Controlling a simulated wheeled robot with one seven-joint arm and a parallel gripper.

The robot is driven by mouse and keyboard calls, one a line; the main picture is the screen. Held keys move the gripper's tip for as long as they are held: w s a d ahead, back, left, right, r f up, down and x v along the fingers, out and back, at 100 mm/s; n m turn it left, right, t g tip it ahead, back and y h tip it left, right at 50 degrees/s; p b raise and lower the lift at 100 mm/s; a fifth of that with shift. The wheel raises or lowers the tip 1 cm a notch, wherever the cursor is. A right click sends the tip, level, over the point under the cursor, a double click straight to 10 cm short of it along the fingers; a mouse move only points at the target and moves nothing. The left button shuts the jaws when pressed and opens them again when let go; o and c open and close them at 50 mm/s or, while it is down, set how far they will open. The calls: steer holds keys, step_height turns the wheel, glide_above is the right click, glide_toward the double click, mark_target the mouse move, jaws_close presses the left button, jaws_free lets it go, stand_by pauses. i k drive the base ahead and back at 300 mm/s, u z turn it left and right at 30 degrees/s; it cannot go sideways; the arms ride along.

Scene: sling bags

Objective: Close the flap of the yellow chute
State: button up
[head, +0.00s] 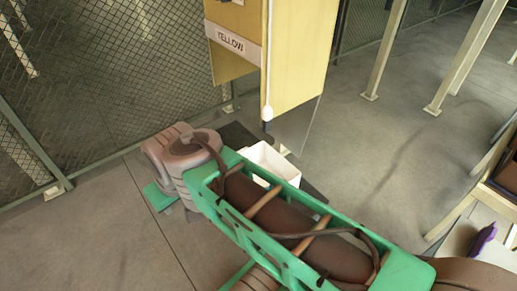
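The yellow chute (300,50) stands at the top centre of the head view, with a label reading YELLOW (230,42) on its front left face. A white cord ending in a white knob (267,113) hangs down along its front corner. A thin grey panel (299,124) shows below the chute's lower edge; it may be the flap, but I cannot tell for certain. My arm crosses the lower middle of the view, its far joint in front of and below the chute. My gripper's fingers do not show; they are hidden or out of frame.
A white open-topped bin (273,160) stands on the floor below the chute, partly behind my arm. A wire mesh fence (90,80) runs along the left. Pale posts (388,50) stand at upper right. A purple item (483,238) lies at far right. Floor at right centre is clear.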

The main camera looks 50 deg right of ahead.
mark_target(291, 128)
steer(key=k, duration=0.95)
steer(key=z, duration=0.25)
steer(key=i, duration=0.5)
steer(key=z, duration=0.05)
